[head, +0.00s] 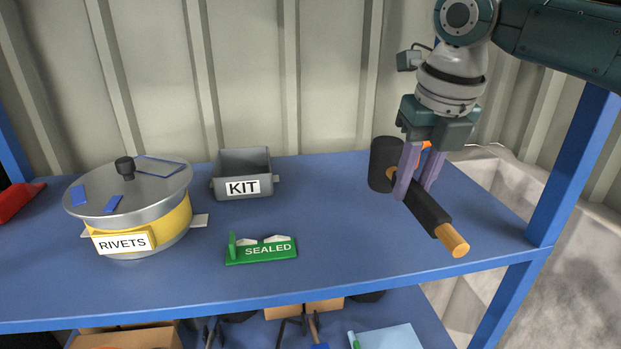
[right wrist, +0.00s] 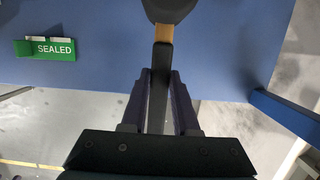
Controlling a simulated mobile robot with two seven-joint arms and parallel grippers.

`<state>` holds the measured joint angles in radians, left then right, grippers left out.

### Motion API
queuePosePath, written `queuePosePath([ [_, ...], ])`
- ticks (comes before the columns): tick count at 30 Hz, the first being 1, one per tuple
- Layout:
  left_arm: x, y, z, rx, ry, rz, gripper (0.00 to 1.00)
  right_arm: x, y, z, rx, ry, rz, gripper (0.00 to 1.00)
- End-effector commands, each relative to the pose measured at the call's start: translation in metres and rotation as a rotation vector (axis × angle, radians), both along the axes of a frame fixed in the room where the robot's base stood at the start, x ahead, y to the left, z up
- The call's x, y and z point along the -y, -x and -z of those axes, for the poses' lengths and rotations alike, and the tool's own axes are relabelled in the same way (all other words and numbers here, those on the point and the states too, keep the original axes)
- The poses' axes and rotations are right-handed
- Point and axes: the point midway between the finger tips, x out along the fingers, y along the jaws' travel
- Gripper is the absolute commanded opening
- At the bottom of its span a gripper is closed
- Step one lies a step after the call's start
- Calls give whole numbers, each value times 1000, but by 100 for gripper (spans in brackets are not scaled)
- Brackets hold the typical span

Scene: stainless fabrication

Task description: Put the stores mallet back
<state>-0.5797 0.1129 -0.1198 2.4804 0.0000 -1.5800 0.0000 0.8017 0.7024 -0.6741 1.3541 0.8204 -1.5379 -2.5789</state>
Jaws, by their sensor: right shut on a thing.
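The mallet (head: 384,163) has a black cylindrical head and an orange handle with a black grip and an orange end. My right gripper (head: 415,187) is shut on its handle, with purple fingers on both sides. The handle points toward the front right of the blue shelf (head: 330,205). I cannot tell whether the mallet touches the shelf. In the right wrist view, the mallet's head (right wrist: 170,8) is at the top and its dark grip (right wrist: 159,85) runs down between the fingers (right wrist: 159,105). My left gripper is not in view.
A lidded pot (head: 130,205) labelled RIVETS stands left. A grey KIT bin (head: 243,165) is at the back, a green SEALED holder (head: 262,251) in front of it. A blue post (head: 575,165) bounds the right. The shelf's middle is clear.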

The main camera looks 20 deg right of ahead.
Motion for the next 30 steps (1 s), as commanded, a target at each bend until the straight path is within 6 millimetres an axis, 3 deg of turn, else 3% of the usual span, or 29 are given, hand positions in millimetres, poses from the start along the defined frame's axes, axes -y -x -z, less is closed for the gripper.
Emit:
queuePosePath([
  [10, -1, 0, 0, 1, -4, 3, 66, 0, 0, 42, 2, 0, 0, 0],
  [22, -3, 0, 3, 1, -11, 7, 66, 0, -1, 48, 4, 0, 0, 0],
  [23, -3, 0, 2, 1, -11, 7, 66, 0, 0, 48, 1, 0, -1, 32],
  [30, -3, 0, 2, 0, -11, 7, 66, 0, 0, 48, 1, 0, -1, 58],
])
